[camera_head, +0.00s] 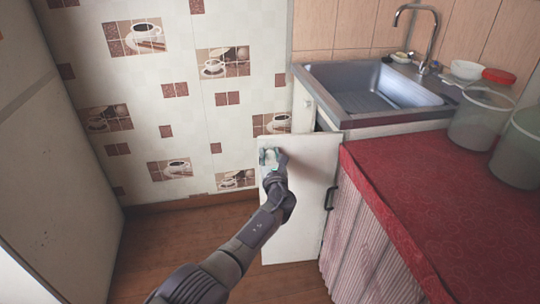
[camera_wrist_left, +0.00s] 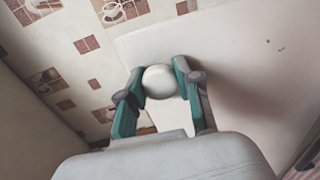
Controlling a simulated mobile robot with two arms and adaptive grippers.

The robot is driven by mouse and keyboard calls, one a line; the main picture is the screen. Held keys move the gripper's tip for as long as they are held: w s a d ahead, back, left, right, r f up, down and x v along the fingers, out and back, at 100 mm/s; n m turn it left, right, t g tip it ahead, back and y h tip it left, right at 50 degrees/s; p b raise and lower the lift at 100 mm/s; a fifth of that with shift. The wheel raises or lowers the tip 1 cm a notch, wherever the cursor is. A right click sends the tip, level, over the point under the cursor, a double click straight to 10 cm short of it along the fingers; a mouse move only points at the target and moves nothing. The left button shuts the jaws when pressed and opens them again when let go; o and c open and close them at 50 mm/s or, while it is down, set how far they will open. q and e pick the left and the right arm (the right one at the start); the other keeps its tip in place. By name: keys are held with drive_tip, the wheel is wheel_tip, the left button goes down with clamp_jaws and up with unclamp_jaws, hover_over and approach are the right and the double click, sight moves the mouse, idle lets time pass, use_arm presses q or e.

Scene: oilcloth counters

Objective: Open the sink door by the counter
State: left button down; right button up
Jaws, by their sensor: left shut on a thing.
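The white sink door (camera_head: 305,215) stands partly open below the metal sink (camera_head: 372,90), swung out from the cabinet (camera_head: 305,105). My left gripper (camera_head: 270,157) is at the upper left part of the door. In the left wrist view my left gripper (camera_wrist_left: 160,85) has its teal fingers on both sides of a round white knob (camera_wrist_left: 159,80), shut on it. The door panel (camera_wrist_left: 235,70) fills the right of that view. My right gripper is not in view.
A counter with a red oilcloth (camera_head: 430,190) and a striped curtain (camera_head: 355,245) stands to the right, close to the door. A dark handle (camera_head: 330,198) shows beside the door. Plastic containers (camera_head: 480,120) stand on the oilcloth. The brown floor (camera_head: 165,250) at left is clear.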

use_arm(q)
drive_tip(key=shift+r, duration=0.1)
drive_tip(key=c, duration=0.8)
unclamp_jaws()
wheel_tip(320, 180, up, 10)
